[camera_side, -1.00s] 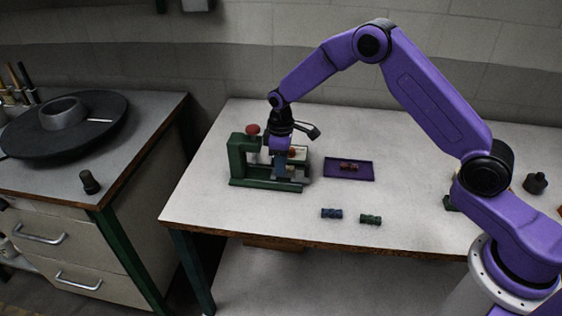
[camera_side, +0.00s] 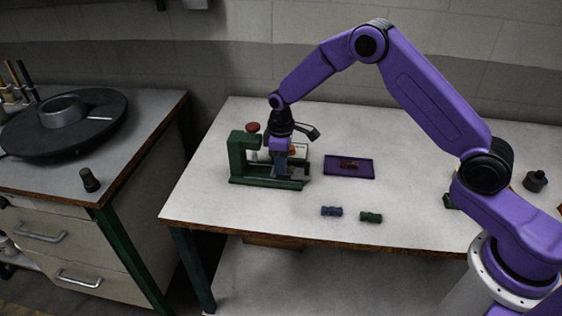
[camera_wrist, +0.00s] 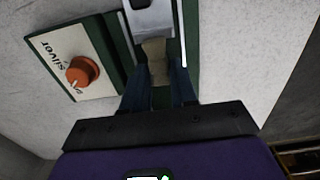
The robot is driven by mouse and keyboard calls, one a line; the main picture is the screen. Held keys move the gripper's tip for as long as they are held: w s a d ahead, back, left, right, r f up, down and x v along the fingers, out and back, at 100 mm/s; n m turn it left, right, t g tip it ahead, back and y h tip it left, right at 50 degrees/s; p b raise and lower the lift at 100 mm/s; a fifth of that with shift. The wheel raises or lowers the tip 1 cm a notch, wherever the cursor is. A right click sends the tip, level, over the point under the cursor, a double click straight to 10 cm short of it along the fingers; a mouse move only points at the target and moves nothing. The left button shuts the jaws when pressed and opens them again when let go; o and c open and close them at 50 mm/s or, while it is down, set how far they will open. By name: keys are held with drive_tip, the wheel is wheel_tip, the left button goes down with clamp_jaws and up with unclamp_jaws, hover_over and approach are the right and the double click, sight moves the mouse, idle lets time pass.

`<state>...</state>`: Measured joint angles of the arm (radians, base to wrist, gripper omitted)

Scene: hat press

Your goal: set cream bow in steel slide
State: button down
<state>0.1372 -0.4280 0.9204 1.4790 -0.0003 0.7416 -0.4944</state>
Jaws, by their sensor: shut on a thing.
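The cream bow (camera_wrist: 154,50) shows in the wrist view as a tan piece between my two blue fingers. My gripper (camera_wrist: 158,74) is shut on it. The bow's far end meets the grey steel slide (camera_wrist: 151,22); I cannot tell if it is seated. In the side view my gripper (camera_side: 281,175) points down within the green press (camera_side: 238,158), low over its base. There the fingers and press hide the bow.
A panel with an orange knob (camera_wrist: 82,71) and a "silver" label lies beside the slide. Right of the press is a purple tray (camera_side: 364,174) with a dark red piece (camera_side: 349,164). A blue piece (camera_side: 331,211) and a green piece (camera_side: 371,217) lie in front.

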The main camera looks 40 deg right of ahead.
drive_tip(key=c, duration=0.9)
unclamp_jaws()
drive_tip(key=shift+o, duration=0.5)
drive_tip(key=shift+r, duration=0.55)
wheel_tip(320, 180, up, 15)
drive_tip(key=s+a+r+n, duration=0.1)
drive_tip(key=s+a+r, duration=0.25)
drive_tip(key=s, duration=0.65)
drive_tip(key=s+d+n, duration=0.1)
drive_tip(key=s+d, duration=0.2)
drive_tip(key=s, duration=0.7)
drive_tip(key=s+d+f, duration=0.1)
drive_tip(key=s+d, duration=0.2)
drive_tip(key=s, duration=0.7)
drive_tip(key=s+d+f+n, duration=0.1)
drive_tip(key=s+d, duration=0.2)
drive_tip(key=s, duration=0.7)
drive_tip(key=shift+n, duration=0.3)
